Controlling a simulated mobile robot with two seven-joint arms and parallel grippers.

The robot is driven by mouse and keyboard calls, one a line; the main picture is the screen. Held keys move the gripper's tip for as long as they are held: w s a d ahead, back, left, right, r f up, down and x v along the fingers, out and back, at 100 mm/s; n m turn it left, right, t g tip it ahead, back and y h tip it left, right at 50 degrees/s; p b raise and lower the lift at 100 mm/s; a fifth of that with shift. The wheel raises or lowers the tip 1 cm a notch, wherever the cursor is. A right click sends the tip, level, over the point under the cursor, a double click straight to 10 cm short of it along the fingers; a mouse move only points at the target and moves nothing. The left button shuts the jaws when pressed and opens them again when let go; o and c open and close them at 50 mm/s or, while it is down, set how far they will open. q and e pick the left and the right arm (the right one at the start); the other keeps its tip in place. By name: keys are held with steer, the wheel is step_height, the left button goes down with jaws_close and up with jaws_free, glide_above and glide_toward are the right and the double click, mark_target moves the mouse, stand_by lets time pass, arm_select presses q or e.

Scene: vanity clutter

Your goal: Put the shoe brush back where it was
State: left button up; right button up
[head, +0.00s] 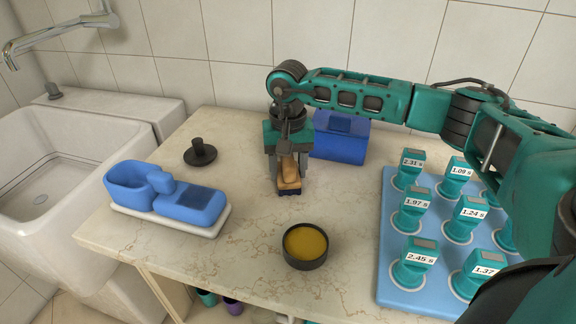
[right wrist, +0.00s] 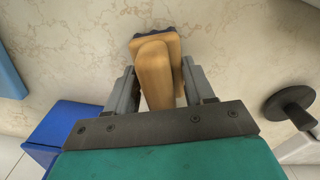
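The shoe brush (head: 289,172) has a tan wooden body and dark bristles at its lower end. It stands near the middle of the counter, between the fingers of my right gripper (head: 288,168). The right wrist view also shows the brush (right wrist: 156,72), with a finger of my right gripper (right wrist: 160,82) close against each side. The gripper appears shut on it. The bristles are at or just above the counter; I cannot tell if they touch. A round dark tin of yellow polish (head: 305,244) sits in front of the brush. My left gripper is not in view.
A blue box (head: 341,140) stands behind my right gripper. A blue mat (head: 388,228) at right holds several labelled teal blocks. A blue holder on a white tray (head: 172,220) and a black knobbed disc (head: 200,152) lie left. The sink (head: 70,165) is far left.

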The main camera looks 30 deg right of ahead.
steer(key=o, duration=0.4)
step_height(320, 180, up, 12)
steer(key=shift+r+p, duration=0.2)
steer(key=shift+p, duration=0.15)
stand_by(0.7)
